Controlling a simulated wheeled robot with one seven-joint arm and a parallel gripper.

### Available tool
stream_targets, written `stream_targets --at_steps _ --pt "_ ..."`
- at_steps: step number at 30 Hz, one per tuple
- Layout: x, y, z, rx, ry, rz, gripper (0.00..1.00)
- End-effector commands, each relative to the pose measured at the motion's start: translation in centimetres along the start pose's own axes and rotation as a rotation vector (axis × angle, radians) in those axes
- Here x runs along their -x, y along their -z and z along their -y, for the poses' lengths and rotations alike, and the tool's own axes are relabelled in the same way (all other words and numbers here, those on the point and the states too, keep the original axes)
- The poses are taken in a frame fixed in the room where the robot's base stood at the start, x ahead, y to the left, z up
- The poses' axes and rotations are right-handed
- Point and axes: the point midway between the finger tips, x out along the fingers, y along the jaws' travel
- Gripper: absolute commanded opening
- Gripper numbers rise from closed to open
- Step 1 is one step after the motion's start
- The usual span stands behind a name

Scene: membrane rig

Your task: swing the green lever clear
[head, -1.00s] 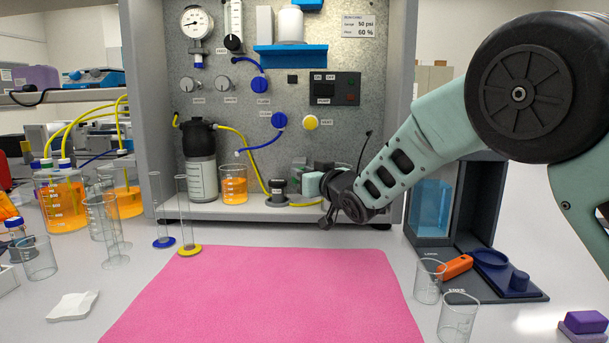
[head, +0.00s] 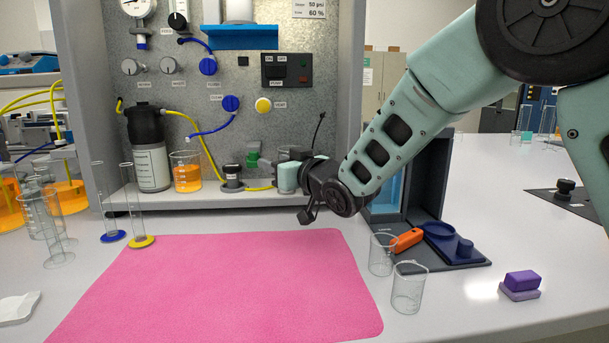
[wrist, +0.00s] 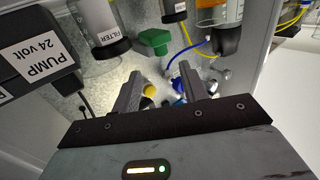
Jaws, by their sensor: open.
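The green lever (wrist: 154,40) shows in the wrist view as a green handle beside the clear filter housing (wrist: 98,25). In the head view a small green part, which looks like the lever (head: 253,158), sits low on the rig panel behind the bottles' shelf. My gripper (wrist: 160,72) is open, its two grey fingers pointing towards the lever, with nothing between them. The lever lies just beyond the fingertips, with no contact that I can make out. In the head view my wrist is in front of the rig's lower right, and the fingertips are hard to make out.
A black pump box (wrist: 38,50) is close on the left in the wrist view. A black-capped bottle (head: 148,150) and an orange beaker (head: 187,172) stand on the rig shelf, with yellow tubing near. The pink mat (head: 225,285) is bare. Two empty beakers (head: 408,290) stand right of it.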

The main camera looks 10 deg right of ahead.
Motion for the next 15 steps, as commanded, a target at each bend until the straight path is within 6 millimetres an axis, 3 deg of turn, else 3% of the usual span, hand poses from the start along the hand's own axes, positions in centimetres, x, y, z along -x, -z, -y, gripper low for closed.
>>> stream_targets --at_steps 6,15 --pt "5.2 0.0 -0.1 -0.001 -0.001 -0.001 0.43" --pt "9.3 0.0 0.0 0.000 0.001 -0.001 0.43"
